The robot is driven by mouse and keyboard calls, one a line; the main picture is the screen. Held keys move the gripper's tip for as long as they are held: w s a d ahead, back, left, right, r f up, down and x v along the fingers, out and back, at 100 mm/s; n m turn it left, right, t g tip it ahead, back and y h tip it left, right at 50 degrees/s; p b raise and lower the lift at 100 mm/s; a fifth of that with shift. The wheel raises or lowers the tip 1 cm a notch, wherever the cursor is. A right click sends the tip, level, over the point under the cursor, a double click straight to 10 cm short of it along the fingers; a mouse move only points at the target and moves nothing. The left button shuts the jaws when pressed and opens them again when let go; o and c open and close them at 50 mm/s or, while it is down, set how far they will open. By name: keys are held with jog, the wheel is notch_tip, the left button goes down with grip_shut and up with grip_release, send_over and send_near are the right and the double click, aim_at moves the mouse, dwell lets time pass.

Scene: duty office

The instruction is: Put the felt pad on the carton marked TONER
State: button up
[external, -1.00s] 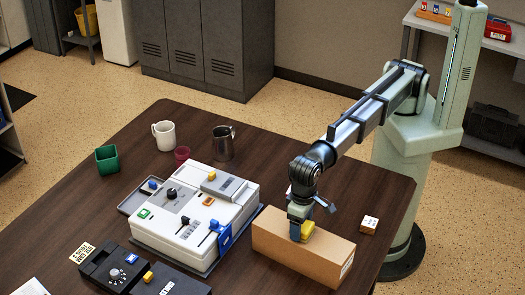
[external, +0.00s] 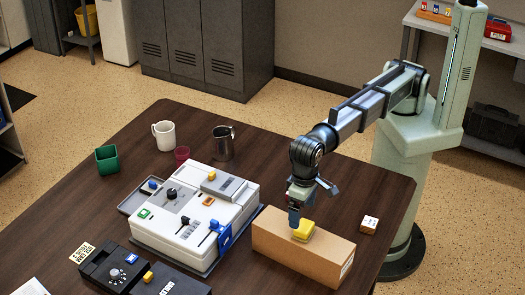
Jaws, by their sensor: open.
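A yellow pad (external: 303,231), which looks like the felt pad, lies on top of the brown carton (external: 298,258) near the table's right front. My gripper (external: 294,221) is open just above and to the left of the pad. Whether a fingertip still touches the pad cannot be told from this view.
A white machine (external: 195,215) with knobs and a blue lever stands left of the carton. A small white-topped box (external: 369,225) sits to the right.

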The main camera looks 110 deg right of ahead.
aim_at(301, 224)
jog(key=shift+r, duration=3)
